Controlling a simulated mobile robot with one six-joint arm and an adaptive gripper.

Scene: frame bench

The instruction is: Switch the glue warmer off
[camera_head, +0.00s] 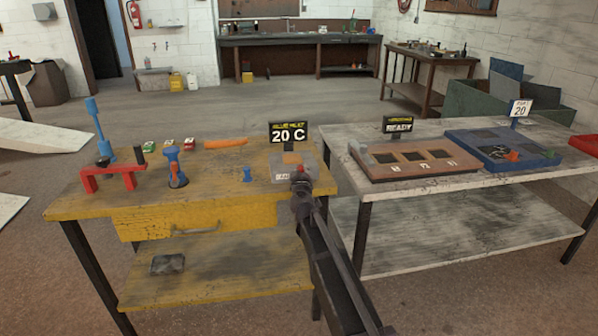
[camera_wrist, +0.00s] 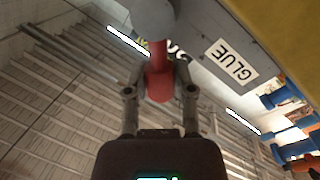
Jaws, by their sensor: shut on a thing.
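The glue warmer (camera_head: 281,173) is a grey box at the right end of the yellow bench, with a brownish patch on top and a white label. A sign (camera_head: 289,133) behind it reads 20 C. In the wrist view its grey side (camera_wrist: 205,45) carries a GLUE label (camera_wrist: 231,62). A red lever (camera_wrist: 158,58) with a thicker red end runs from a round grey hub (camera_wrist: 153,17) on that side. My gripper (camera_wrist: 160,78) is shut on the red lever, a finger on each side. In the head view my gripper (camera_head: 301,184) covers the warmer's near right corner.
The yellow bench (camera_head: 75,207) also holds a red stand (camera_head: 112,178), a blue-handled tool (camera_head: 175,167), a small blue piece (camera_head: 247,175) and an orange piece (camera_head: 226,142). A pale bench (camera_head: 345,190) with a brown tray (camera_head: 372,174) and a blue tray (camera_head: 542,160) stands close on the right.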

